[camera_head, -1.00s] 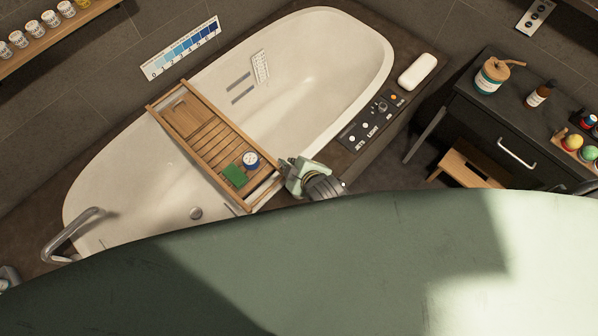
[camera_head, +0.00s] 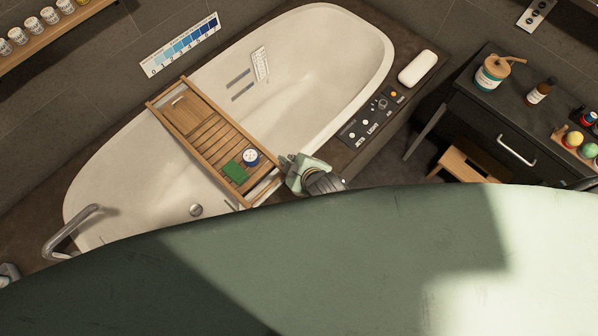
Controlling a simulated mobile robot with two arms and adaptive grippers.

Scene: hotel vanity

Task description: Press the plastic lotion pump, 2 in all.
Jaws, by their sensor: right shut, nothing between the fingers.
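The lotion pump (camera_head: 494,72) is a squat bottle with a white and teal label and a tan pump head, its spout pointing right. It stands upright on the dark cabinet top at the upper right. My right gripper (camera_head: 284,164) is at the near rim of the bathtub, beside the right end of the wooden bath tray, far to the left of the pump. It is shut and empty.
The white bathtub (camera_head: 322,42) carries a wooden tray (camera_head: 186,119) with a green block and a round blue-and-white item. A brown bottle (camera_head: 540,92) stands just right of the pump. A wooden stool (camera_head: 462,165) is below the cabinet (camera_head: 484,120). My green body fills the foreground.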

